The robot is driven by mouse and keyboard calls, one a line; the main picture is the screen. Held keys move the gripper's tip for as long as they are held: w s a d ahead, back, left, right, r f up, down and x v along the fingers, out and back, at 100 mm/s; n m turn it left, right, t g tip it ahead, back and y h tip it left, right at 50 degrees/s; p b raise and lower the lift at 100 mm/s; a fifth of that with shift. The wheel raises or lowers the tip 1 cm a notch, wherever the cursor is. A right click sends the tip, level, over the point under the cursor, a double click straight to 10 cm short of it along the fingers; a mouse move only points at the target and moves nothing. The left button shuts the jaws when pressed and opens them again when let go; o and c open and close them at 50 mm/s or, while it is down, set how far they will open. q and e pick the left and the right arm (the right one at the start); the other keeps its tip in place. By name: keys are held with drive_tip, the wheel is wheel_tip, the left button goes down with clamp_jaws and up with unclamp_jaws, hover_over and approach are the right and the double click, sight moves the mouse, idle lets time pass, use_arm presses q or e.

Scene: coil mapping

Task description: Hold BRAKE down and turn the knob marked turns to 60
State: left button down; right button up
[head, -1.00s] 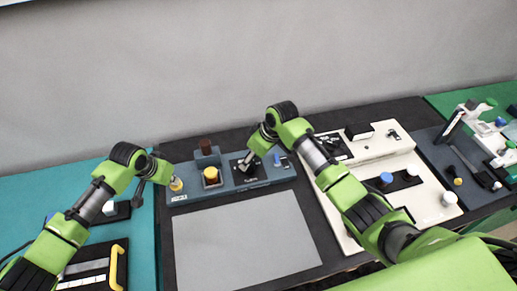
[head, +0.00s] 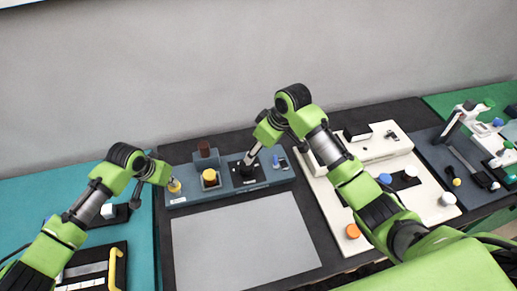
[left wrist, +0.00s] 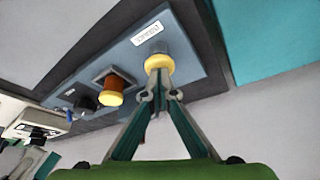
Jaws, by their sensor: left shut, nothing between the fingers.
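The blue-grey panel (head: 270,182) holds a yellow-topped button (head: 174,186) at its left end, with a pale label beside it that I cannot read. My left gripper (head: 165,181) is shut and empty at this button. In the left wrist view its fingertips (left wrist: 159,94) meet at the edge of the yellow cap (left wrist: 157,63); I cannot tell whether the cap is pressed. My right gripper (head: 247,160) points down at the black knob (head: 246,173) on the panel's dark plate. Its fingers are small and partly hidden, so their grip is unclear. The knob's setting is unreadable.
A small blue part (head: 276,161) is right of the knob. A bare grey sheet (head: 240,240) lies in front. A white panel (head: 345,245) stands right.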

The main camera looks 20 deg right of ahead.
use_arm(q)
wheel_tip(320, 180, up, 7)
drive_tip(key=shift+r, duration=0.2)
idle(0.7)
drive_tip(key=shift+f, duration=0.1)
idle(0.3)
